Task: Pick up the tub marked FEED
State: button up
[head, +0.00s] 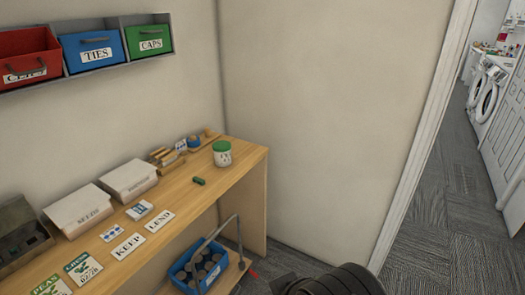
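A small white tub (222,158) with a green lid stands upright at the far right end of the wooden bench, near the wall corner. It has dark marks on its side, too small to read, so I cannot tell if they say FEED. I can read FEED on nothing in view. A dark rounded part of my arm shows at the bottom edge, right of the bench. My gripper's fingers are not in view.
The wooden bench (180,192) holds white boxes (129,181), KEEP and LEND cards (128,246), seed packets and a small green object (198,181). A blue crate (198,272) sits on a lower shelf. Labelled bins (94,51) hang above. A doorway opens at right onto carpet.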

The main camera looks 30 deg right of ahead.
aim_at(222, 149)
jog(key=z, duration=0.3)
jog(key=i+l+u, duration=0.15)
jog(key=i+u, duration=0.25)
jog(key=i+l+u, duration=0.25)
jog(key=u, duration=0.15)
jog(key=i+l+u, duration=0.65)
jog(key=l+u, duration=0.15)
jog(key=l, duration=0.1)
